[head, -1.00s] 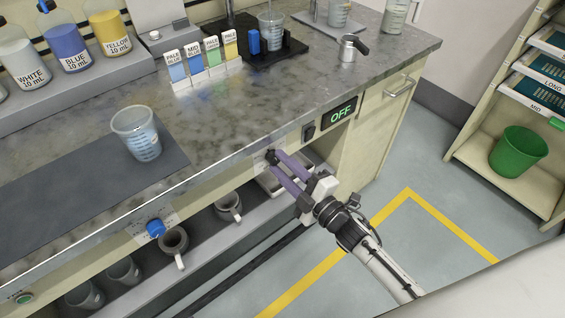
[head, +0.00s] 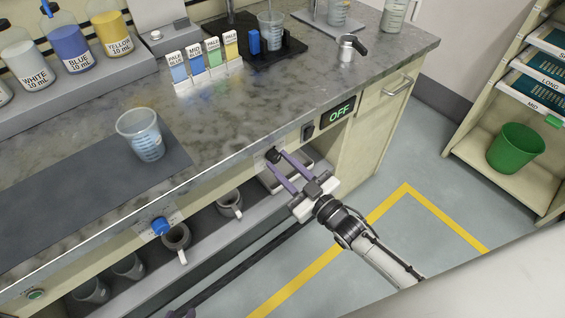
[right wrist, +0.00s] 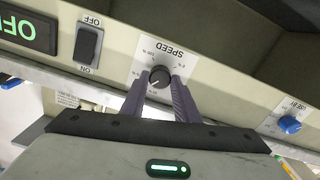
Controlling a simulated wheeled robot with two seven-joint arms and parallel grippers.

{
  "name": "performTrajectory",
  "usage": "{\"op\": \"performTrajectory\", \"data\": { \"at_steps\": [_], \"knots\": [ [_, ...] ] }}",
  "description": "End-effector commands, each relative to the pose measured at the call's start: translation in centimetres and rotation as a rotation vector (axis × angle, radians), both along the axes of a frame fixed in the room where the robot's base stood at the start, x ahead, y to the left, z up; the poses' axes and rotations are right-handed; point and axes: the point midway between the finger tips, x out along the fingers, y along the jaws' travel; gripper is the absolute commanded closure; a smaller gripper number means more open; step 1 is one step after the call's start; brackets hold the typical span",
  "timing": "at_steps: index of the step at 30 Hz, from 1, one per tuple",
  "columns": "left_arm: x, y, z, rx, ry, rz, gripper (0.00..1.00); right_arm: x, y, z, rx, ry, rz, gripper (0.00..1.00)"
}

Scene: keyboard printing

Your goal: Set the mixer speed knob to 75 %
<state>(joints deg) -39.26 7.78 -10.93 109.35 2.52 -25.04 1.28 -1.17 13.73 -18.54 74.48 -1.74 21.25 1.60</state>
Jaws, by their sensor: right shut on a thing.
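The black speed knob (right wrist: 160,77) sits on a white label marked SPEED, upside down in the right wrist view. A pale pointer line on it points to the lower left there; the percentage it marks is too small to read. The knob (head: 272,154) also shows on the bench's front panel in the head view. My right gripper (right wrist: 161,84) is shut on the knob, one purple finger on each side; it also shows in the head view (head: 276,161). A dark tip of my left gripper (head: 181,313) shows at the bottom edge; its jaws cannot be made out.
A black rocker switch (right wrist: 88,44) and a display reading OFF (right wrist: 28,29) are beside the knob. A blue knob (right wrist: 289,124) is further along the panel. Mugs (head: 230,204) stand on the shelf below. A beaker (head: 140,135) stands on the bench top.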

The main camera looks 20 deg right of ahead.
Motion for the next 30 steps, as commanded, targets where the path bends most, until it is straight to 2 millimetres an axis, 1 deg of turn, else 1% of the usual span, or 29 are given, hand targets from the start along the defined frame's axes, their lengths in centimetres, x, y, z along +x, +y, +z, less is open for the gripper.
{"op": "performTrajectory", "data": {
  "at_steps": [9, 15, 21, 30],
  "knots": [
    [0.02, -0.02, 0.33, 0.0, -0.001, 0.0, 0.69, -0.07, -0.04, -0.13, 0.255, 0.096, 0.0, 0.94],
    [0.03, -0.03, 0.37, -0.001, -0.002, -0.001, 0.69, -0.04, -0.09, -0.12, 0.373, 0.137, 0.0, 0.94],
    [0.03, -0.02, 0.38, 0.0, -0.002, 0.0, 0.69, -0.05, -0.07, -0.11, 0.447, 0.164, 0.0, 0.94],
    [0.02, -0.01, 0.38, 0.0, -0.002, 0.0, 0.69, -0.04, -0.06, -0.11, 0.483, 0.177, 0.0, 0.94]
  ]
}}
